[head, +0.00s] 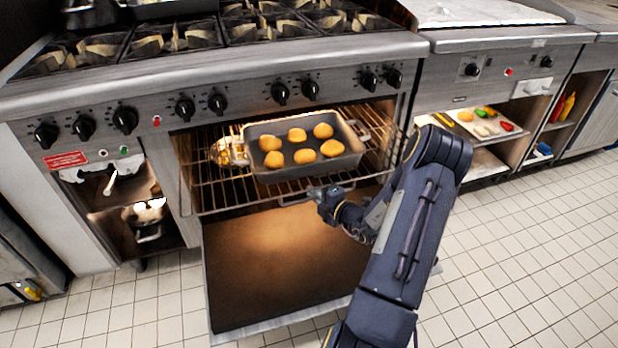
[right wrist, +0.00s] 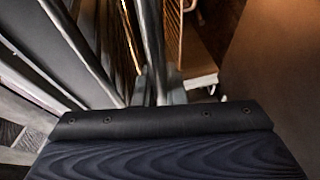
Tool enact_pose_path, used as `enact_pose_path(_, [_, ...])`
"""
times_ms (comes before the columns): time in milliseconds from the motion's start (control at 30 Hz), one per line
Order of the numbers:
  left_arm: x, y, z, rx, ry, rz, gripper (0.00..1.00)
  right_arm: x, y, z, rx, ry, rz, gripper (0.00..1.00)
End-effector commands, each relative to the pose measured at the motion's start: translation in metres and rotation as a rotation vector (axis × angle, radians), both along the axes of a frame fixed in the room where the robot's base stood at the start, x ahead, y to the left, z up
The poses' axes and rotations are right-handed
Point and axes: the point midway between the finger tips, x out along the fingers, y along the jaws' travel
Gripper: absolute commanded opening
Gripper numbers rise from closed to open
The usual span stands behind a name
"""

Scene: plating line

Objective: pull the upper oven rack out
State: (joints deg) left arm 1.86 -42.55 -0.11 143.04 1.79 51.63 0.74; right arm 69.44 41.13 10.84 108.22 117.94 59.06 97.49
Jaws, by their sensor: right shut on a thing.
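The upper oven rack (head: 222,190), a wire grid, sits in the open oven below the row of knobs. A grey pan (head: 262,175) with several round golden buns (head: 303,155) rests on it. My right gripper (head: 300,199) is at the middle of the rack's front edge, shut on the front bar. In the right wrist view the gripper's fingers (right wrist: 158,92) show among metal bars, and the exact grip is hard to make out. My left gripper is out of view.
Burners (head: 175,38) line the stove top above. A shelf with food (head: 480,122) is in the unit to the right. The tiled floor (head: 530,230) is clear on the right.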

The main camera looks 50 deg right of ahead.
Motion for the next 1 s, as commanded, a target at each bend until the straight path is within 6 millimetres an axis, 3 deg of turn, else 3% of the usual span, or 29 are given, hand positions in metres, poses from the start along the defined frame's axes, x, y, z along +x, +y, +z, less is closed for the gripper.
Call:
enact_pose_path(200, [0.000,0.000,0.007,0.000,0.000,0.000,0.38,-0.015,0.009,0.000,0.001,0.000,0.001,0.00])
enact_pose_path(633, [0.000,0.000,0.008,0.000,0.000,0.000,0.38,-0.018,0.011,0.000,0.000,0.000,0.003,0.00])
enact_pose_path(667, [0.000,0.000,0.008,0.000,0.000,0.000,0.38,-0.018,0.011,0.000,0.000,0.000,0.003,0.12])
enact_pose_path(733, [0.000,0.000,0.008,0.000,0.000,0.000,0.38,-0.018,0.011,0.000,0.000,0.000,0.003,0.20])
enact_pose_path(1000, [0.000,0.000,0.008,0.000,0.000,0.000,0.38,-0.019,0.010,0.000,-0.001,0.000,0.001,0.20])
